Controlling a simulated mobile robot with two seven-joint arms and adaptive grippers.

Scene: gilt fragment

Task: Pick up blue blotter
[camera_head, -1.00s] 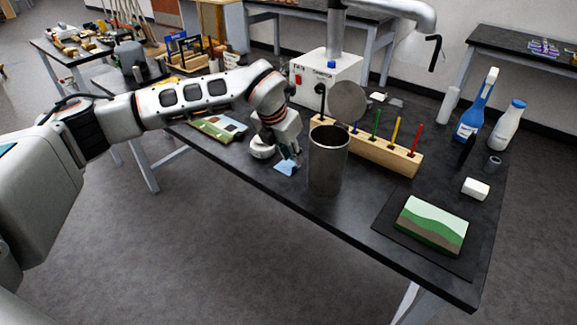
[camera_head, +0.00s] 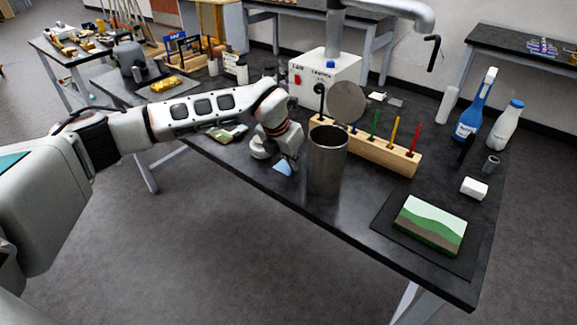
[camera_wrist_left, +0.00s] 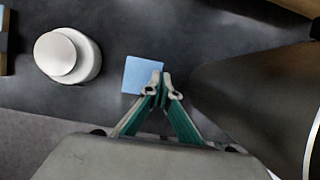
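The blue blotter (camera_head: 283,168) is a small light-blue square near the table's front edge, left of the metal beaker (camera_head: 328,165). In the left wrist view the blotter (camera_wrist_left: 141,73) looks flat on the dark table. My left gripper (camera_head: 292,160) is down beside it. In the wrist view the left fingertips (camera_wrist_left: 162,80) are close together at the blotter's right edge and cover its lower right corner. I cannot tell whether they pinch that edge. My right gripper is not in view.
A white round-topped object (camera_wrist_left: 67,56) stands left of the blotter. The beaker (camera_wrist_left: 255,95) stands close on the right of my gripper. A wooden block with coloured pegs (camera_head: 380,150) is behind the beaker. A green layered block (camera_head: 432,222) lies on a dark mat at the right.

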